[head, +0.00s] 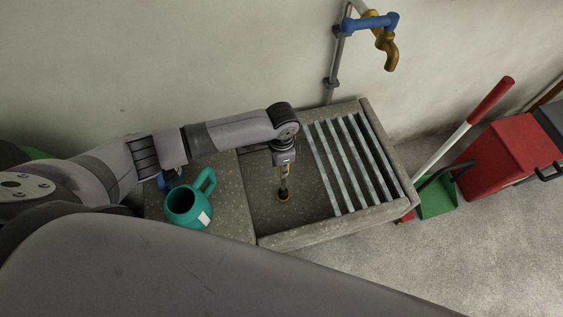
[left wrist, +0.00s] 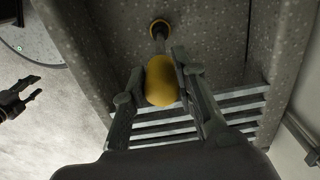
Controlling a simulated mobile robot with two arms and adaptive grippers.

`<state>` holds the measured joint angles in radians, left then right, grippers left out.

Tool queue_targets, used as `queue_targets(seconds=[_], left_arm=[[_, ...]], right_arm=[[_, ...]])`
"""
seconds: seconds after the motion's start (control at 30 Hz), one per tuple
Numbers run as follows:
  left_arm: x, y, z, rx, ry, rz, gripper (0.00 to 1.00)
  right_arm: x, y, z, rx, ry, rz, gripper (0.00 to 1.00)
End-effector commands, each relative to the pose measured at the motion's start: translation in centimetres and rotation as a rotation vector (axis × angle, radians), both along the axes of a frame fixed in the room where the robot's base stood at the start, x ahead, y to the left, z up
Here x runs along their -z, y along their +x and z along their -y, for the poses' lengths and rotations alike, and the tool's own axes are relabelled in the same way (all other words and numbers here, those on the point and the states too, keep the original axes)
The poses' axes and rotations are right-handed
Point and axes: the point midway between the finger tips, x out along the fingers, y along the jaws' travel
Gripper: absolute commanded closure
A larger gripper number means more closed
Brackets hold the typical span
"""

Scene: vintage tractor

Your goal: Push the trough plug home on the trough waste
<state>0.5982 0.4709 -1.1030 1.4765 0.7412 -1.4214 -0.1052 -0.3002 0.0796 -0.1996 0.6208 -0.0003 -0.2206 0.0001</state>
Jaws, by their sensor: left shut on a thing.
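The trough plug has a yellow rounded grip (left wrist: 161,82) and a dark stem (left wrist: 159,45). My left gripper (head: 284,176) is shut on the yellow grip, one finger on each side, and points down into the stone trough (head: 320,234). The stem's far end meets a brass-coloured ring, the trough waste (left wrist: 159,22), on the trough floor; it also shows in the head view (head: 283,199). I cannot tell how deep the plug sits in it. My right gripper (left wrist: 22,98) shows at the left wrist view's left edge, fingers apart and empty.
A metal slat rack (head: 352,165) covers the trough's right part. A teal watering can (head: 184,207) stands on the ledge to the left. A brass tap (head: 388,48) on a blue fitting is above. A green dustpan (head: 438,198) and red bin (head: 500,150) stand right.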

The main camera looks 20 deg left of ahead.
Motion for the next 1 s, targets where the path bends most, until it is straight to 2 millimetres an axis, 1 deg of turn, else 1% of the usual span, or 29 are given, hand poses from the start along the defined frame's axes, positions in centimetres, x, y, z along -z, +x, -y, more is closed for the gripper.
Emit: queue_targets(seconds=[0.63, 1.0], left_arm=[[0.3, 0.0, 0.0, 0.0, 0.0, 0.001, 1.0], [1.2, 0.0, 0.0, 0.0, -0.001, 0.001, 1.0]], right_arm=[[0.2, 0.0, 0.0, 0.0, 0.0, 0.0, 0.6], [0.7, 0.0, 0.0, 0.0, 0.0, 0.0, 0.6]])
